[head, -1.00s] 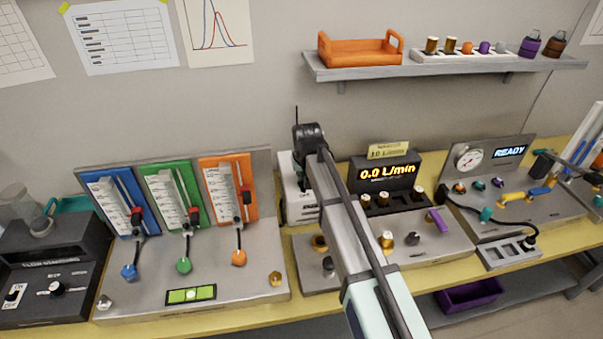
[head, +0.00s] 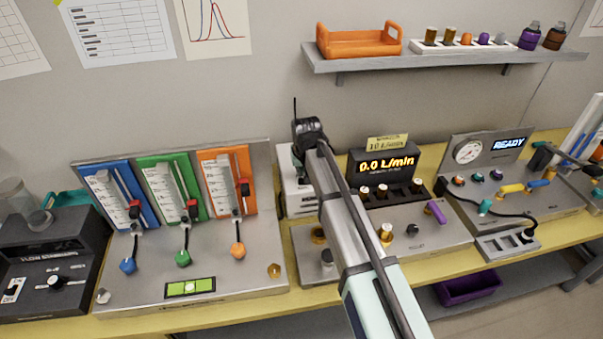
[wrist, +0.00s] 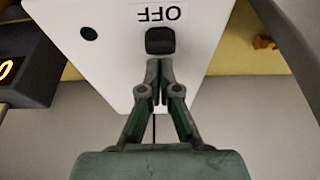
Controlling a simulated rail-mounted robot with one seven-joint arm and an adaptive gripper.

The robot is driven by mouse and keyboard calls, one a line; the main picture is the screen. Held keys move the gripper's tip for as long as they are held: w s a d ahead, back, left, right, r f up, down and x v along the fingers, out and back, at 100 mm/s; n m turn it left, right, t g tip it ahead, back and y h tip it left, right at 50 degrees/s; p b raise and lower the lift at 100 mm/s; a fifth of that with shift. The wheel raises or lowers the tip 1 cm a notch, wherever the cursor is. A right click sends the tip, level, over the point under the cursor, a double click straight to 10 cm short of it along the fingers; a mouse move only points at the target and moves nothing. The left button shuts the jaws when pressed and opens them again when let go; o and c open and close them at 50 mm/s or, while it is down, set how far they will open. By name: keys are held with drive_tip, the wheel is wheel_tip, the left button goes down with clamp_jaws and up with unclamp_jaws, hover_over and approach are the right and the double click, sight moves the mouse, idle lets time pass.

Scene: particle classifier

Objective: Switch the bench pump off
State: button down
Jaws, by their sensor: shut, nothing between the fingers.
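The bench pump is a white box (wrist: 110,22) that fills the top of the wrist view, upside down. Its black rocker switch (wrist: 160,40) sits beside a printed label, OFF (wrist: 159,13). My gripper (wrist: 158,64) is shut and empty, its fingertips at the lower edge of the switch in the picture; I cannot tell whether they touch it. In the head view the pump (head: 293,198) stands behind my arm, which hides part of it. The gripper's fingers are not clear there.
The flowmeter panel (head: 235,282) with three coloured scales stands left of the pump. A dark display (head: 388,165) reading 0.0 L/min stands right, near my arm. A shelf (head: 450,57) with an orange tray (head: 358,48) hangs above.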

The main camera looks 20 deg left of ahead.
drive_tip(key=shift+w+a, duration=0.35)
drive_tip(key=shift+w, duration=0.25)
drive_tip(key=shift+w+a, duration=0.3)
drive_tip(key=shift+w, duration=0.25)
drive_tip(key=b+v, duration=0.3)
drive_tip(key=v, duration=0.7)
